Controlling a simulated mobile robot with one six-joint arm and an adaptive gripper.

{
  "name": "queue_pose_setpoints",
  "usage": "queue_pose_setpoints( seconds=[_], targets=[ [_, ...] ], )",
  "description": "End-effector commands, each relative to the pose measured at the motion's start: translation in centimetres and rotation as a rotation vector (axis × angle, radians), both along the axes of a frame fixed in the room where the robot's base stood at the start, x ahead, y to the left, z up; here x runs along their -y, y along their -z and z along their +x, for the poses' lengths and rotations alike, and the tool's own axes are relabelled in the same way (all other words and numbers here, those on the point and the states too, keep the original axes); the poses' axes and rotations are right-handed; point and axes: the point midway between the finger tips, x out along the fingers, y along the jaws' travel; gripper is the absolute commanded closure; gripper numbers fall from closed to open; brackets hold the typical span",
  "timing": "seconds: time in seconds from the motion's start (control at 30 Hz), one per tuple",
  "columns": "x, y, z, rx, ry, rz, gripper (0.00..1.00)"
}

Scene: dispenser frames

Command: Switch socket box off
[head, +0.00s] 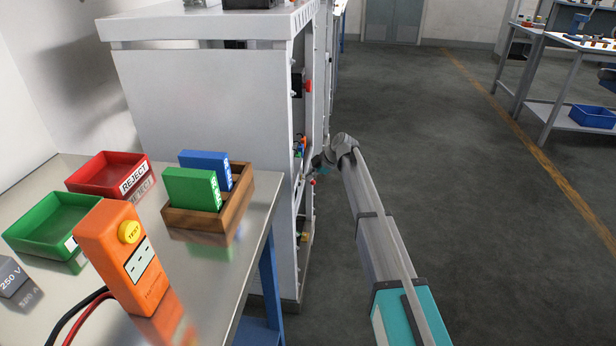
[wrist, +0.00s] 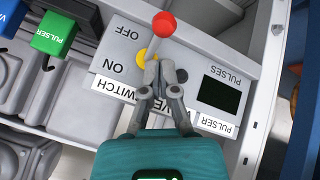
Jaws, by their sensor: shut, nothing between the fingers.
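In the wrist view a grey panel box (wrist: 205,65) shows upside-down, with OFF and ON marks, a partly covered label ending in SWITCH, and a dark PULSES display (wrist: 219,95). A lever with a red ball knob (wrist: 164,23) stands out from it; in the picture the knob lies beside the OFF mark. A yellow round part (wrist: 142,56) shows between the marks. My gripper (wrist: 166,68) is shut and empty, its tips close by the lever's stem; I cannot tell if they touch. In the head view my gripper (head: 320,170) is at the cabinet's open side.
Green (wrist: 54,34) and blue (wrist: 12,18) blocks sit beside the panel. The white cabinet (head: 205,110) stands behind a bench with a red tray (head: 82,181), green tray (head: 22,232), wooden box (head: 236,208) and orange tester (head: 115,260).

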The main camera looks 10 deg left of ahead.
Motion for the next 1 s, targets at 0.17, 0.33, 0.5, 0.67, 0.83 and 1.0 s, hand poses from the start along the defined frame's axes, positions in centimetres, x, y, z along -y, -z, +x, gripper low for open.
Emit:
queue_pose_setpoints(
  seconds=[0.17,0.33,0.5,0.67,0.83,1.0],
  targets=[
    [-0.5,-0.3,0.0,0.000,0.000,0.000,1.00],
    [-0.6,-0.3,-0.1,0.000,0.000,0.000,1.00],
    [-0.7,-0.3,-0.1,0.001,-0.001,0.000,1.00],
    [-0.6,-0.4,-0.1,0.001,-0.001,0.000,1.00],
    [-0.1,-0.9,-0.2,0.000,-0.001,-0.001,1.00],
    [0.9,-1.9,-0.3,0.000,-0.002,0.000,1.00]
  ],
)
